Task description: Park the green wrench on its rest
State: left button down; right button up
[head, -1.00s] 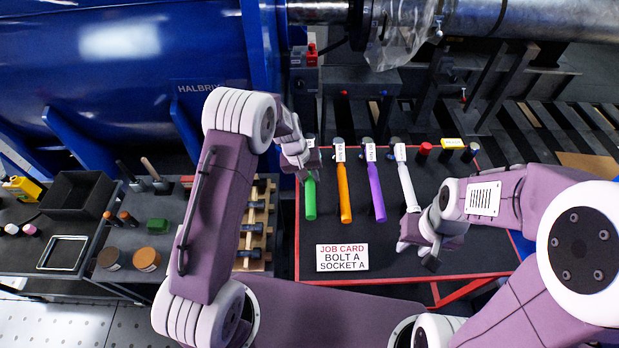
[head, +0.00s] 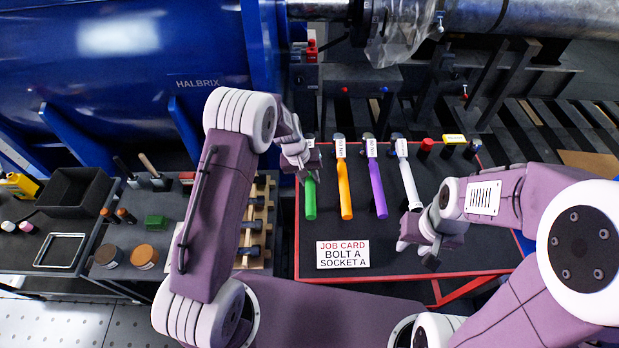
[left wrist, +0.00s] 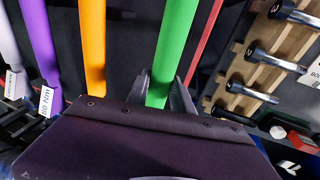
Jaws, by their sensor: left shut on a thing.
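The green wrench (head: 310,203) is the leftmost in a row of coloured wrenches on the dark red-edged table; its top end is partly hidden by my left gripper. My left gripper (head: 308,172) is shut on the green wrench's handle. In the left wrist view the green handle (left wrist: 176,50) runs down between the two fingers (left wrist: 162,92). I cannot tell whether the wrench is touching the table or a rest. My right gripper (head: 420,252) hangs over the table below the white wrench, apart from it; whether it is open is unclear.
Orange (head: 344,190), purple (head: 377,190) and white (head: 407,180) wrenches lie close to the right. A wooden rack (left wrist: 238,70) of metal tools stands close on the other side. A job card (head: 342,255) lies at the table's front.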

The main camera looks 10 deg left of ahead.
pick_arm(q)
jog(key=c, duration=1.1)
grip_release()
jog(key=shift+o, duration=0.3)
jog(key=shift+s, duration=0.1)
jog(key=v, duration=0.9)
jog(key=shift+r, duration=0.1)
jog(key=s+a+r, duration=0.2)
jog(key=s+r, duration=0.4)
jog(key=s, duration=0.1)
jog(key=s+a+f+m+y, duration=0.1)
jog(key=s+f, duration=0.1)
jog(key=s, duration=0.5)
jog(key=s+a+f+m+y, duration=0.1)
jog(key=s+a+f, duration=0.1)
jog(key=s, duration=0.4)
jog(key=shift+s+a+f, duration=0.25)
jog(key=shift+s+a, duration=0.05)
jog(key=shift+s, duration=0.1)
